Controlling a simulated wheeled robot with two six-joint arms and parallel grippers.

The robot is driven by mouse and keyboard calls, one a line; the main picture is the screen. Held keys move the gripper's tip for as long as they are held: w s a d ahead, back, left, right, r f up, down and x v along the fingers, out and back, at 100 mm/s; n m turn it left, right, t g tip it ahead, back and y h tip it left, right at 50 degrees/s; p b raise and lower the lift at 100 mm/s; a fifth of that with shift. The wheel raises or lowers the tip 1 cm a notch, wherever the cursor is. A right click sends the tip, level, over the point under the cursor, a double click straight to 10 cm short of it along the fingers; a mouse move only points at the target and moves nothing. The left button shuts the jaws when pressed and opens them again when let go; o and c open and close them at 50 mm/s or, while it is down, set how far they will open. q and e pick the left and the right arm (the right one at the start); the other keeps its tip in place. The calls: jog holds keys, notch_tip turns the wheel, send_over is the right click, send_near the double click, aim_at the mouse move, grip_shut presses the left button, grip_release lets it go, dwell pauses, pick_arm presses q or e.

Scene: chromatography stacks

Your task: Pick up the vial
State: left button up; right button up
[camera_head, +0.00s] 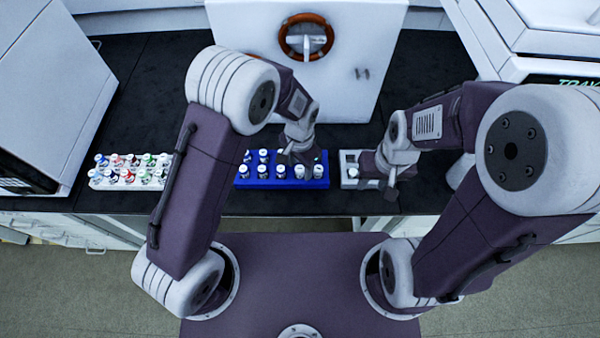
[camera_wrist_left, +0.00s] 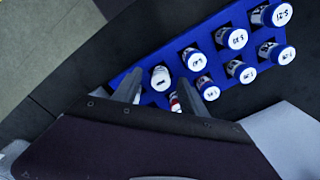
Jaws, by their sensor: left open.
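Several white-capped vials stand in a blue rack (camera_head: 282,183) at the middle of the bench. In the left wrist view the rack (camera_wrist_left: 118,78) shows vials with blue rims and written caps. My left gripper (camera_head: 298,158) is over the rack, pointing down. In the left wrist view its two fingers (camera_wrist_left: 160,92) are apart. A white-capped vial (camera_wrist_left: 160,78) shows between and just beyond them, and a vial with a red mark (camera_wrist_left: 175,103) is partly hidden near the right finger. My right gripper (camera_head: 391,188) is by a small white rack; its jaw opening is unclear.
A white rack (camera_head: 95,181) with several vials stands at the left. The small white rack (camera_head: 346,180) is right of the blue one. A white instrument with a brown ring (camera_head: 306,37) stands behind. The dark bench (camera_head: 140,75) has free room at the back left.

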aim_at(300, 168)
pick_arm(q)
jog(key=shift+w+a+f, duration=0.1)
jog(key=shift+f, duration=0.7)
grip_shut()
notch_tip(300, 168, up, 10)
jog(key=shift+f+p, duration=0.1)
jog(key=shift+p, duration=0.25)
